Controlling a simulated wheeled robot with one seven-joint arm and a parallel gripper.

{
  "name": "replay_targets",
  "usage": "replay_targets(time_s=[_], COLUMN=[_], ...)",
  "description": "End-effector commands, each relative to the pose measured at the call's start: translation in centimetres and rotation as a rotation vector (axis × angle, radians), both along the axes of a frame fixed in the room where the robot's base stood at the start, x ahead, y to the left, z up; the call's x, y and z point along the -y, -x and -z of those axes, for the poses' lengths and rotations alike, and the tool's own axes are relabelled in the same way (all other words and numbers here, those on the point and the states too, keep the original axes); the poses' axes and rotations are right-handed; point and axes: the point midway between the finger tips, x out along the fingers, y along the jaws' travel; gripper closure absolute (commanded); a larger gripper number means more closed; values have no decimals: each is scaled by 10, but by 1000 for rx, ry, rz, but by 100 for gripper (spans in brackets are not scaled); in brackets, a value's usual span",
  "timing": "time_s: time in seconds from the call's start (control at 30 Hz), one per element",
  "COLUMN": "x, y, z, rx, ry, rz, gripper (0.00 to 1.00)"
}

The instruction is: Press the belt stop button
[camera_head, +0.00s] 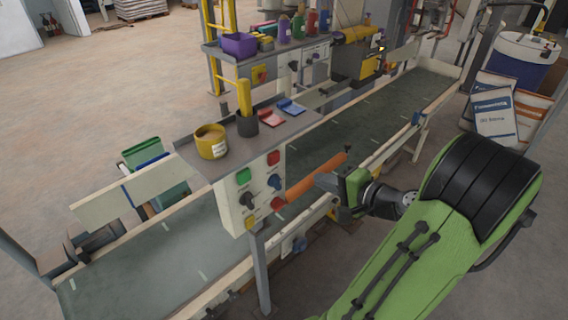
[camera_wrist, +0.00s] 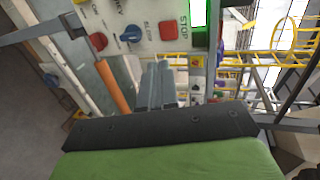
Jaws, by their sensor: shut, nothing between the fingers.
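The control panel (camera_head: 262,190) is a pale box under a small shelf beside the belt. Its red square button (camera_head: 274,158) is at the upper right. In the wrist view this red button (camera_wrist: 169,30) has STOP lettering beside it. A green button (camera_head: 243,176) is at its left, and a blue knob (camera_head: 274,181) is just below it. My gripper (camera_head: 326,181) is right of the panel, apart from the button. In the wrist view its fingers (camera_wrist: 158,84) are together and empty, below the red button in the picture.
The conveyor belt (camera_head: 340,128) runs diagonally behind and below the panel. An orange roller-like bar (camera_head: 315,177) lies between panel and gripper. The shelf above holds a yellow tin (camera_head: 211,141), a dark cup (camera_head: 247,124) and red and blue items. Another red button (camera_head: 277,204) sits lower on the panel.

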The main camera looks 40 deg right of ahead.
Motion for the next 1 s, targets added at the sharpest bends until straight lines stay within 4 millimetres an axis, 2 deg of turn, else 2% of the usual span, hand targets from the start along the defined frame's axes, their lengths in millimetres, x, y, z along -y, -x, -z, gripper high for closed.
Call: replay_targets(time_s=[0.43, 0.6, 0.73, 1.0], x=[-5, -5, -5, -4], y=[-90, -119, -128, -129], z=[28, 27, 27, 28], rx=[0, 0, -1, -1], ry=[0, 1, 1, 1], rz=[-8, -7, -3, -1], gripper=[100, 100, 100, 100])
